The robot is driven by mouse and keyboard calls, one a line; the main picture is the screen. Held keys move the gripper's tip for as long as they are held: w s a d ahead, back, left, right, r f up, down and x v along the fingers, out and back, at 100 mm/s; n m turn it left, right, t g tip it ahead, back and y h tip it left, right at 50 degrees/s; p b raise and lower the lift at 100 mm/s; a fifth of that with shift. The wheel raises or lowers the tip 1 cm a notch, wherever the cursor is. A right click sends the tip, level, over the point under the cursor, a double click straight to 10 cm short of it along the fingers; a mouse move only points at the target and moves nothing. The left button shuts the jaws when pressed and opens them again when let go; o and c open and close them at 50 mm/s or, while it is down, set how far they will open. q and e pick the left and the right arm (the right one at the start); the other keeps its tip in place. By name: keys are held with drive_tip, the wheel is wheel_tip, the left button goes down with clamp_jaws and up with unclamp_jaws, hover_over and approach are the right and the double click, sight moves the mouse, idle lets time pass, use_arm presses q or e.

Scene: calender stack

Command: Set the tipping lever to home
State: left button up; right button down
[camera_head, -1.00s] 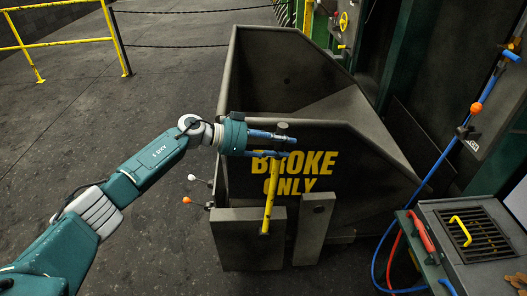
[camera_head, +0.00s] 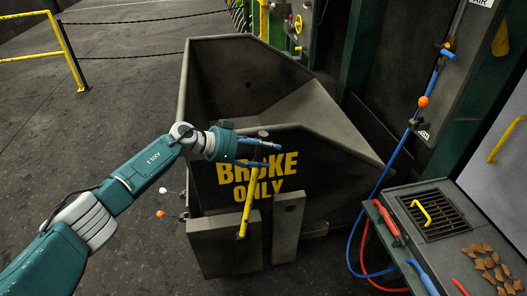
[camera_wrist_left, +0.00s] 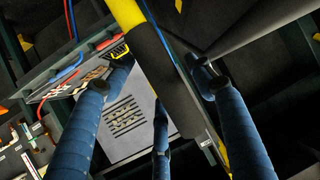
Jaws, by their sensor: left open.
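The tipping lever is a yellow bar (camera_head: 246,205) with a dark grip at its top, on the front of the dark bin (camera_head: 345,125) marked "BROKE ONLY". It leans slightly right at the top. My left gripper (camera_head: 270,154) is open at the dark grip, its blue fingers on either side of it. In the left wrist view the lever's dark grip (camera_wrist_left: 166,75) runs between the spread fingers, with yellow above it. I cannot tell whether any finger touches it. The lever's base is partly hidden by the grey plates. My right gripper is not in view.
Grey plates (camera_head: 288,225) stand by the lever. Two small ball-tipped rods, one orange (camera_head: 160,214) and one white (camera_head: 162,190), stick out left of the bin. A bench (camera_head: 440,235) with a grille and tools stands right, beside blue and red hoses.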

use_arm(q)
drive_tip(key=shift+a+r, duration=0.1)
drive_tip(key=shift+a, duration=0.05)
drive_tip(key=v, duration=1.1)
drive_tip(key=shift+a+r, duration=0.2)
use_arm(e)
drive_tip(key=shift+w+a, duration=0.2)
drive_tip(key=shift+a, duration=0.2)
use_arm(q)
drive_tip(key=shift+s, duration=0.15)
